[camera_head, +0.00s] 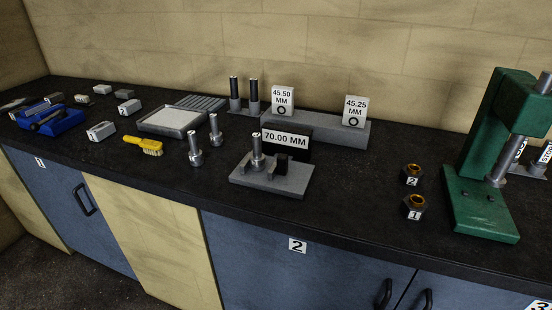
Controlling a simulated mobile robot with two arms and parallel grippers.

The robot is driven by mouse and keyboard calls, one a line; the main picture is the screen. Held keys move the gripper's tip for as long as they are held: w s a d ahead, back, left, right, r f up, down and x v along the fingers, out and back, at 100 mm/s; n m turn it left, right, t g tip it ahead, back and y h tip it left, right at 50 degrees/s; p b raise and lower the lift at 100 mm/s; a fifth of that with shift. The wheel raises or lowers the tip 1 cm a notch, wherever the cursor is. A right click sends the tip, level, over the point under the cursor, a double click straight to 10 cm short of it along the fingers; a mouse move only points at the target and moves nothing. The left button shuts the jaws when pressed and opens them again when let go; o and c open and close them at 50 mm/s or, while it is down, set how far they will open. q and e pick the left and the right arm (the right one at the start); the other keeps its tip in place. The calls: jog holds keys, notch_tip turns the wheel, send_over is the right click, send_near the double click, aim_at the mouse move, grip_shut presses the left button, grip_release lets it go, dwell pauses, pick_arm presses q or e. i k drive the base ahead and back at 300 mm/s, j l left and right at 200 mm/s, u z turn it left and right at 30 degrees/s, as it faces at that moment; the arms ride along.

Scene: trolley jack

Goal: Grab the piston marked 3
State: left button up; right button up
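No piston with a readable 3 shows in the head view. Two upright metal piston-like parts, one nearer (195,150) and one farther (215,132), stand on the black worktop left of centre. A similar metal part (257,153) stands on a grey fixture plate (271,186) in front of the 70.00 MM sign (286,139). No number is readable on these parts. Two dark rods (235,90) stand upright behind. Neither of my grippers is in view.
A green press (483,203) stands at the right, near hex parts marked 2 (412,176) and 1 (413,208). A yellow brush (144,145), grey tray (169,121) and blue holder (50,120) are left. Worktop between fixture and hex parts is clear. A cabinet label 3 (538,305) shows bottom right.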

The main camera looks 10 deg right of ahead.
aim_at(258, 163)
jog(key=l+z, duration=0.2)
jog(key=l, duration=0.75)
jog(key=l+z, duration=0.2)
jog(key=l, duration=0.75)
